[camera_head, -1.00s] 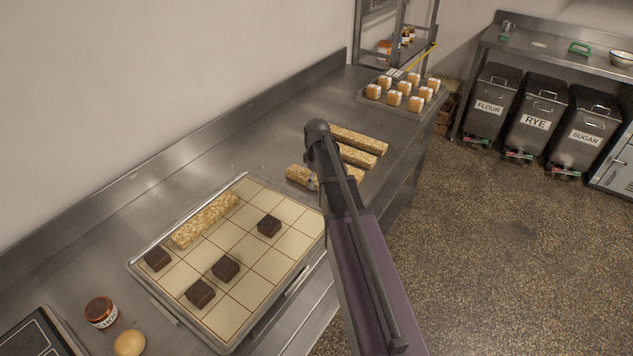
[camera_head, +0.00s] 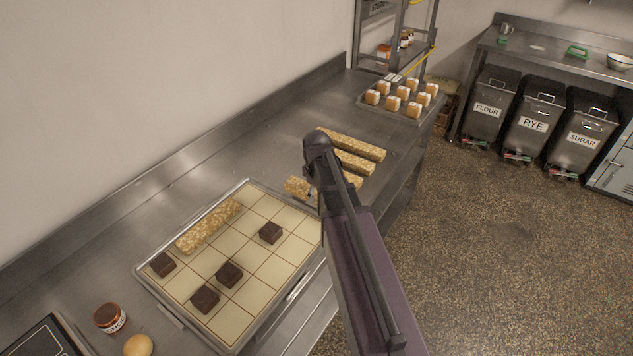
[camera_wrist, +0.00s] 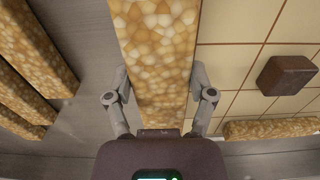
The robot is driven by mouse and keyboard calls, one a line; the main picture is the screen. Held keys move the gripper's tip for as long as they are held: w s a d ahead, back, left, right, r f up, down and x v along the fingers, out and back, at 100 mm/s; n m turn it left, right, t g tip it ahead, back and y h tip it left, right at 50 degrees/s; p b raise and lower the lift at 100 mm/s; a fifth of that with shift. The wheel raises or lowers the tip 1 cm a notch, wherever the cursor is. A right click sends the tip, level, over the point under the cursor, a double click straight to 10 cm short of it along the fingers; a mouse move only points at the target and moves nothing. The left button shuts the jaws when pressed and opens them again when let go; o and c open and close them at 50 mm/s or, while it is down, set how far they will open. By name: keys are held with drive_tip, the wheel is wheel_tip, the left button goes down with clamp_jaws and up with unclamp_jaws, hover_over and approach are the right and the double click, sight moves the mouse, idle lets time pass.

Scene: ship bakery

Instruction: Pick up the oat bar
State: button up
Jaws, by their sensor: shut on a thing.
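The oat bar (camera_wrist: 160,45) is long, pale golden and grainy. In the wrist view it runs between the two fingers of my gripper (camera_wrist: 160,96), which is shut on it. In the head view one end of this bar (camera_head: 298,188) shows left of my arm, by the far edge of the tray. My arm hides the gripper and the rest of the bar there. Whether the bar touches the counter is unclear.
A lined metal tray (camera_head: 244,290) holds another oat bar (camera_head: 208,226) and several dark squares (camera_head: 228,274). More oat bars (camera_head: 350,145) lie on the counter beyond. A jar (camera_head: 110,317) and bun (camera_head: 138,345) stand near. Farther back is a tray of small cakes (camera_head: 395,100).

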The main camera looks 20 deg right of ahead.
drive_tip(key=s+a, duration=0.1)
drive_tip(key=s, duration=0.1)
drive_tip(key=s+a, duration=0.1)
drive_tip(key=s, duration=0.2)
drive_tip(key=s+a, duration=0.1)
drive_tip(key=s, duration=0.2)
drive_tip(key=shift+a+r+p, duration=0.2)
drive_tip(key=shift+r+p, duration=0.15)
drive_tip(key=shift+r, duration=0.05)
